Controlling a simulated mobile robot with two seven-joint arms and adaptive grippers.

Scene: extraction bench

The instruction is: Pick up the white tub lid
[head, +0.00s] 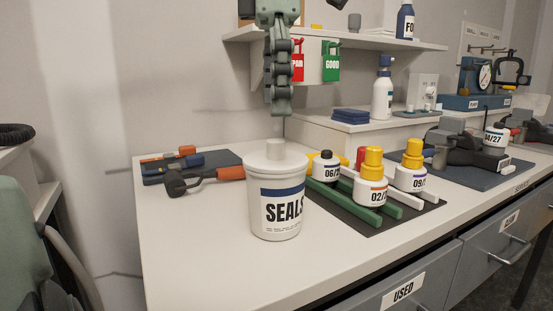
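The white tub lid (277,162) has a short round knob on top. It sits on the white tub (277,205) labelled "SEALS", which stands upright near the front left of the bench. One gripper (279,112) hangs down from the top edge, above the lid and clear of it. I take it as my right one, though its arm is out of frame. It shows nearly edge-on, so the gap between its fingers cannot be read. Nothing shows held in it. My other gripper is not in view.
A mallet (200,180) lies left of the tub by a dark mat. Yellow-capped jars (371,185) stand on green and white rails at right, close to the tub. A shelf (350,43) with red and green tags is behind the gripper. The bench front (215,270) is clear.

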